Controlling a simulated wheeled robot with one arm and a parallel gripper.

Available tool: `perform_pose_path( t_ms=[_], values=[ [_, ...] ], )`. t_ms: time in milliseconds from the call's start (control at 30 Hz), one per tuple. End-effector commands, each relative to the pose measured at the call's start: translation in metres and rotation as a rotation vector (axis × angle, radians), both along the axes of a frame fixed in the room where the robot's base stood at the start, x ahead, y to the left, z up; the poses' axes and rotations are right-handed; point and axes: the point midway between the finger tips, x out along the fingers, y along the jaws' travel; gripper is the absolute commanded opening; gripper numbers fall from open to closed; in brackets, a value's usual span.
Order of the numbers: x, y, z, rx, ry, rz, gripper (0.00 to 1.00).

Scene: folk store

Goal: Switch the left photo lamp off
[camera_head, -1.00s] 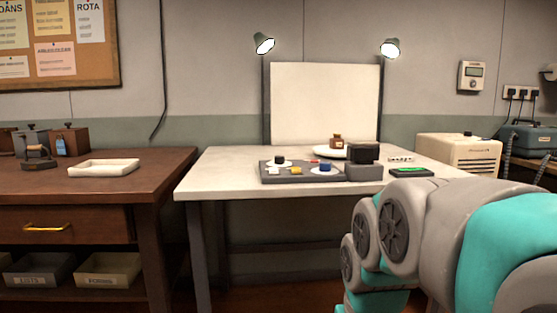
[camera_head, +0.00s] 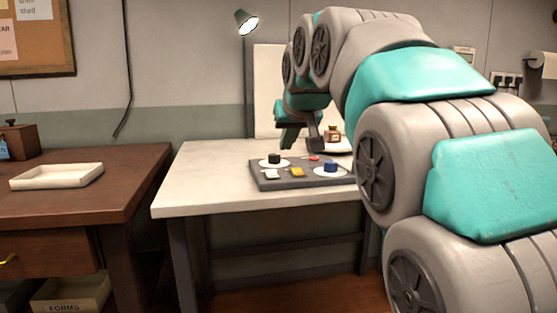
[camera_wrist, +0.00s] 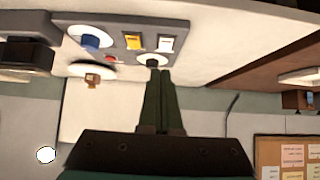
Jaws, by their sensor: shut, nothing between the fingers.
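The left photo lamp (camera_head: 246,22) hangs above the table at the backdrop's left edge, and its face glows white. A grey control panel (camera_head: 262,183) lies on the pale table. It has a black knob (camera_head: 274,158) on a white disc, a blue knob (camera_head: 331,167), a yellow switch (camera_head: 297,172), a white switch (camera_head: 271,174) and a red button (camera_head: 314,158). My gripper (camera_head: 285,146) is shut and empty, above the panel's back. In the wrist view, which is upside down, its fingertips (camera_wrist: 160,72) overlap the edge of the black knob (camera_wrist: 152,61). I cannot tell whether they touch.
Another lit lamp (camera_wrist: 46,155) shows in the wrist view. A brown jar (camera_head: 333,133) stands behind the panel. The white backdrop (camera_head: 266,85) rises at the table's back. A brown desk (camera_head: 120,165) with a white tray (camera_head: 57,176) stands left, across a gap.

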Motion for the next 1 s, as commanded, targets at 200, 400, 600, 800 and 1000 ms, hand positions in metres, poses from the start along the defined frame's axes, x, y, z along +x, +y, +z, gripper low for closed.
perform_pose_path(
  t_ms=[200, 400, 600, 800, 1000],
  values=[
    [0.008, 0.014, 0.021, 0.01, -0.049, 0.022, 0.0],
    [0.008, 0.015, 0.022, 0.011, -0.052, 0.024, 0.0],
    [0.009, 0.015, 0.021, 0.011, -0.051, 0.023, 0.0],
    [0.024, 0.019, 0.009, 0.01, -0.048, 0.023, 0.0],
    [0.054, 0.028, -0.016, 0.01, -0.046, 0.023, 0.0]
  ],
)
